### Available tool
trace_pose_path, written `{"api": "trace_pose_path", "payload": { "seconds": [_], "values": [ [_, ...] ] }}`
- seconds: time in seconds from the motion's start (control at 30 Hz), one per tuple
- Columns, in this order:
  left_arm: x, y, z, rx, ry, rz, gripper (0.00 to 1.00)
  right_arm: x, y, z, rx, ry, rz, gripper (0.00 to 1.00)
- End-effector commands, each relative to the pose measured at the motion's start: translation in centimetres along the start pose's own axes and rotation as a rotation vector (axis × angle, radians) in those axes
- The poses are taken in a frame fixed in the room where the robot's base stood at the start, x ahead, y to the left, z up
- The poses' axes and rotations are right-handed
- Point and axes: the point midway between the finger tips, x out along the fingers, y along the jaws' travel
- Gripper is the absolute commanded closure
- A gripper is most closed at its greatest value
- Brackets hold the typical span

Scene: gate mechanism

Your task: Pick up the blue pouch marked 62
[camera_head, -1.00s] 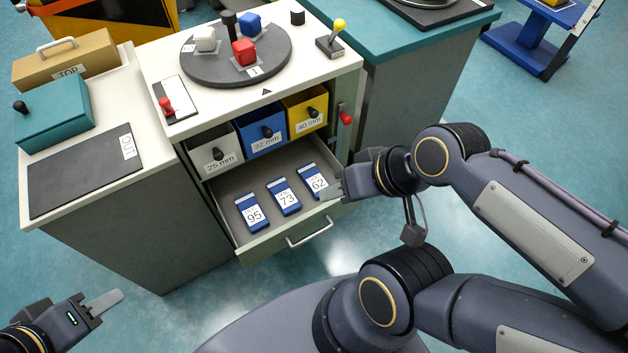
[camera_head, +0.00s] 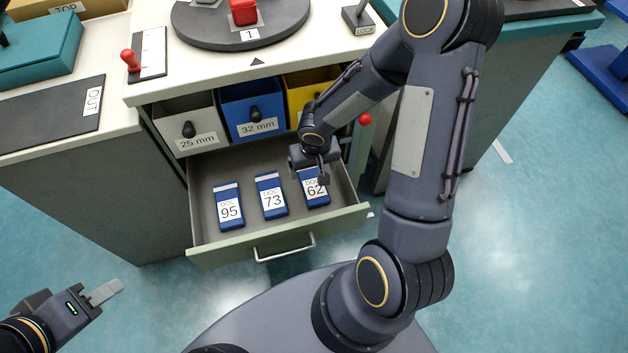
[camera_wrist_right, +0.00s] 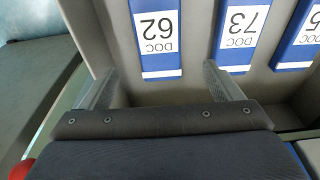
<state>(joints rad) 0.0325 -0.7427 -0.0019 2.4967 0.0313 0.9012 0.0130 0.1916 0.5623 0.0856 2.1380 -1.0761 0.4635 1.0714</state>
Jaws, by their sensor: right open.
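The blue pouch marked 62 (camera_head: 314,190) lies in the open drawer (camera_head: 225,246), at the right end of a row of pouches. My right gripper (camera_head: 318,176) is just above its far end, pointing down into the drawer. In the right wrist view the pouch marked 62 (camera_wrist_right: 157,38) lies ahead of and between the two open fingers (camera_wrist_right: 160,88), with nothing held. My left gripper (camera_head: 104,292) is at the lower left, away from the drawer; its finger opening cannot be made out.
Pouches marked 73 (camera_head: 271,195) and 95 (camera_head: 228,207) lie to the left in the same drawer. Above it are the 25 mm (camera_head: 190,131), 32 mm (camera_head: 255,113) and yellow (camera_head: 306,82) bins. A red knob (camera_head: 365,119) sits right of the bins.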

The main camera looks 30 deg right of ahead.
Motion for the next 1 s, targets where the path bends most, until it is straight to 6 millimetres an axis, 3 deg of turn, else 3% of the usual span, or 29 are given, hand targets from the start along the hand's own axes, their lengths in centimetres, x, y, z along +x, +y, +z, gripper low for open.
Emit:
{"api": "trace_pose_path", "payload": {
  "seconds": [0.6,0.87,1.0],
  "values": [
    [2.0,-0.9,1.0,0.000,0.000,0.000,0.64,7.7,0.2,0.4,0.000,-0.005,0.000,0.15],
    [1.9,-0.9,1.0,0.000,0.000,0.000,0.64,7.9,0.2,0.3,-0.001,-0.003,0.000,0.15],
    [1.9,-0.9,1.0,0.000,0.000,0.000,0.64,7.9,0.2,0.3,-0.001,-0.003,0.000,0.30]
  ]
}}
